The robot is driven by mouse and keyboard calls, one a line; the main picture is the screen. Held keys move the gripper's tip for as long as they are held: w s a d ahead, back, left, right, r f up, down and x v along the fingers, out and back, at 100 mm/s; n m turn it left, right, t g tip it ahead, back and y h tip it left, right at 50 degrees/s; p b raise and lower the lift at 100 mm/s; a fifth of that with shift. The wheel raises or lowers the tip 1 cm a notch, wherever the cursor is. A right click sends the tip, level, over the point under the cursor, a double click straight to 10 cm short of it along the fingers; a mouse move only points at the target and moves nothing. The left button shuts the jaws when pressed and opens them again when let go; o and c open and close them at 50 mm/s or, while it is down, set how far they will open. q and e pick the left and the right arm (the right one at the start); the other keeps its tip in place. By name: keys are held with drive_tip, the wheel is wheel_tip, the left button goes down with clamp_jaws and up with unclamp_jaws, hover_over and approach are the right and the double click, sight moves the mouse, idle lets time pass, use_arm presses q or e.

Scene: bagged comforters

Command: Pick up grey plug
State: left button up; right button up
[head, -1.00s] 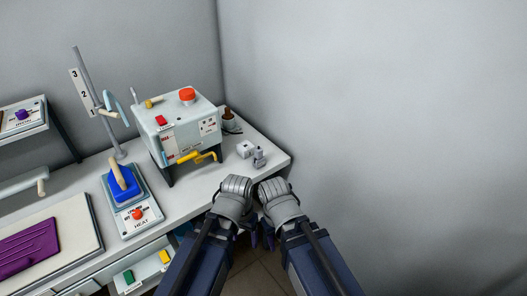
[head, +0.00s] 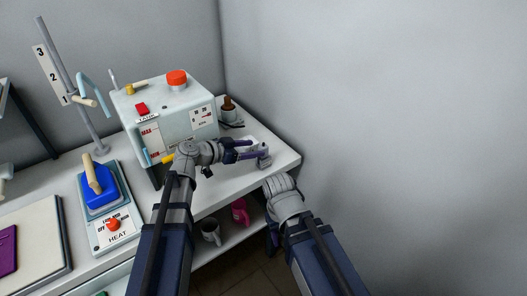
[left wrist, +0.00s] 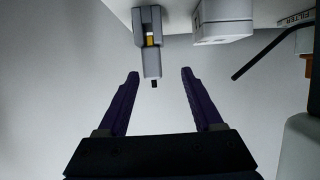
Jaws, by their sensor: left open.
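The grey plug (head: 264,158) stands on the white worktop near its right edge. In the left wrist view the plug (left wrist: 151,45) shows at top centre, with a yellow part and a small dark tip, ahead of the gap between the fingers. My left gripper (head: 250,150) is open with its purple fingers pointing at the plug, close to it in the head view. In the left wrist view the open jaws (left wrist: 158,73) are empty. My right gripper (head: 272,238) hangs below the worktop's front edge; its fingers are mostly hidden.
A white block (left wrist: 222,25) sits beside the plug. A machine box with a red knob (head: 177,78) stands left of my left gripper. A brown-topped cup (head: 229,108) is behind. Below, a shelf holds a white mug (head: 211,231) and a pink item (head: 240,211).

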use_arm(q)
drive_tip(key=shift+b+x, duration=0.45)
drive_tip(key=shift+x, duration=0.55)
drive_tip(key=shift+w+d+f, duration=0.1)
drive_tip(key=shift+d+f, duration=0.05)
drive_tip(key=shift+d, duration=0.15)
drive_tip(key=b+x, duration=0.1)
drive_tip(key=x, duration=0.1)
drive_tip(key=b+x, duration=0.1)
drive_tip(key=x, duration=0.1)
drive_tip(key=shift+s+d+f, duration=0.2)
drive_tip(key=shift+s+d, duration=0.05)
drive_tip(key=shift+d, duration=0.1)
drive_tip(key=shift+w+d+f, duration=0.1)
drive_tip(key=shift+w+d, duration=0.15)
drive_tip(key=shift+d, duration=0.05)
drive_tip(key=shift+s, duration=0.1)
drive_tip(key=shift+c, duration=0.2)
clamp_jaws()
